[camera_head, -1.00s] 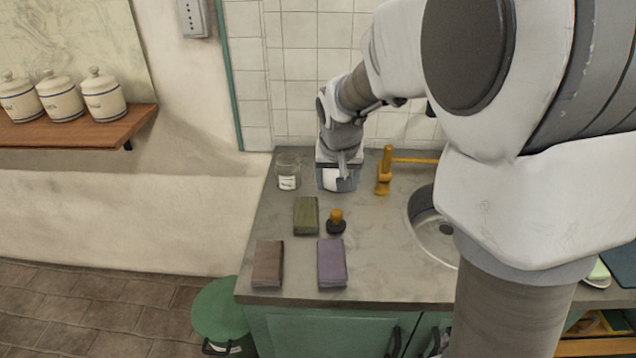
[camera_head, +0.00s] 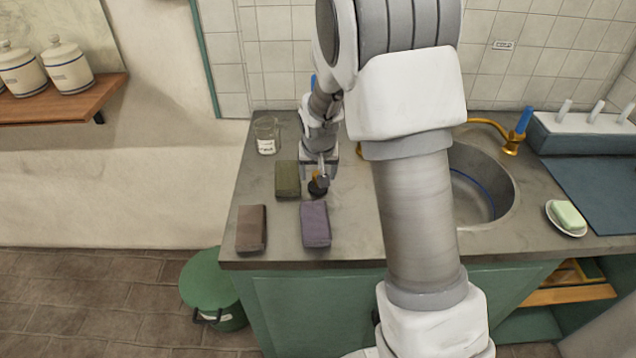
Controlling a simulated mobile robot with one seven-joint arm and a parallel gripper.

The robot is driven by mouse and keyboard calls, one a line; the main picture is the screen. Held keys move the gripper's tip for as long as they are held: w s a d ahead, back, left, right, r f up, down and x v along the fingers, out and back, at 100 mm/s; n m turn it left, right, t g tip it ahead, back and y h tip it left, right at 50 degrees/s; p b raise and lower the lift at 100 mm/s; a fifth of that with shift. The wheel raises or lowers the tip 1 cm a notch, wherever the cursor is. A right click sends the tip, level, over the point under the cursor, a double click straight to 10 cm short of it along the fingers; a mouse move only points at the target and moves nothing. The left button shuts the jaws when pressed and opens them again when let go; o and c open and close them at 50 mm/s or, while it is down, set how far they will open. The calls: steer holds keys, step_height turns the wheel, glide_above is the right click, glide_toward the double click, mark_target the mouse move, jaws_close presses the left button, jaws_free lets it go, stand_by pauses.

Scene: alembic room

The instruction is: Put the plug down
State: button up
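The plug (camera_head: 317,189) has a dark round base and an orange-yellow knob. It stands on the grey counter, just right of the green block and above the purple block in the picture. My gripper (camera_head: 321,180) is low over the counter, right at the plug, with its finger end in front of the knob and hiding part of it. The fingers are too small and overlapped to tell whether they are open or shut on the knob.
A green block (camera_head: 287,180), a brown block (camera_head: 251,229) and a purple block (camera_head: 315,224) lie close by. A glass jar (camera_head: 266,138) stands behind. The sink (camera_head: 482,190), brass tap (camera_head: 511,143) and soap dish (camera_head: 567,222) are to the right. The counter (camera_head: 350,225) has some bare room right of the purple block.

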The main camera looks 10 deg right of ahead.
steer(key=shift+w+f, duration=0.1)
steer(key=shift+f, duration=0.2)
jaws_close()
steer(key=shift+r, duration=0.1)
